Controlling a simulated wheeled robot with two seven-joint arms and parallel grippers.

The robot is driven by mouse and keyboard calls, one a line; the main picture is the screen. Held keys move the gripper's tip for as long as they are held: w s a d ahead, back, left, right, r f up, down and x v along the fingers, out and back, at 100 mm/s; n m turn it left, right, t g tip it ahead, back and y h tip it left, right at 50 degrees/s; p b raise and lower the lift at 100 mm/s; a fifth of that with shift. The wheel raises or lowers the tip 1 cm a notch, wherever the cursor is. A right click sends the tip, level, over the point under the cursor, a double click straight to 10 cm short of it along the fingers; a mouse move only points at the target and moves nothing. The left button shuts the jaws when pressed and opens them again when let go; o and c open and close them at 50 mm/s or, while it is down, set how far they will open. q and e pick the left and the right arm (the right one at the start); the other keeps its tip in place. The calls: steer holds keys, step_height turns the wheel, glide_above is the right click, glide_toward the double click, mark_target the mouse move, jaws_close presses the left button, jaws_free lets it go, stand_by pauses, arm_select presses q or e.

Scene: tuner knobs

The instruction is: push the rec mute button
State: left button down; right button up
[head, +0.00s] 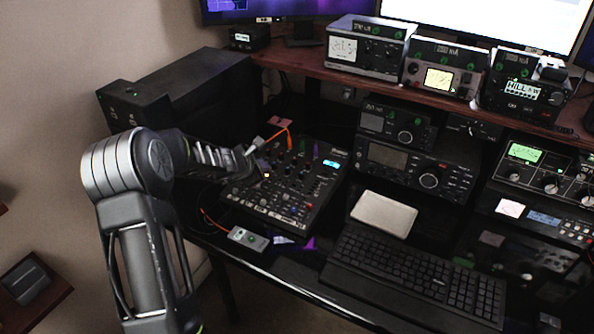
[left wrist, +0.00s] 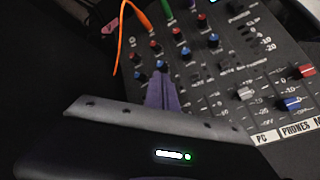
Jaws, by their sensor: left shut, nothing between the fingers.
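A black audio mixer (head: 318,198) with rows of coloured knobs lies on the desk; its panel also fills the upper right of the left wrist view (left wrist: 200,70). The rec mute button cannot be singled out, as the small labels are too blurred to read. My left gripper (head: 254,172) is over the left part of the mixer. In the left wrist view its fingers (left wrist: 163,92) are together, empty, pointing at the panel by blue and red knobs. I cannot tell whether the tips touch the panel. My right gripper is not in view.
An orange cable (head: 280,134) rises at the mixer's back left. A small grey box (head: 248,238) lies in front of it. A keyboard (head: 415,270) and a light pad (head: 383,214) are to the right. Radio units (head: 420,165) stand behind; a black case (head: 170,90) is at left.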

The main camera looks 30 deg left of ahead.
arm_select(q)
step_height(320, 180, up, 6)
steer(key=p, duration=0.5)
steer(key=shift+s, duration=0.3)
stand_by(0.7)
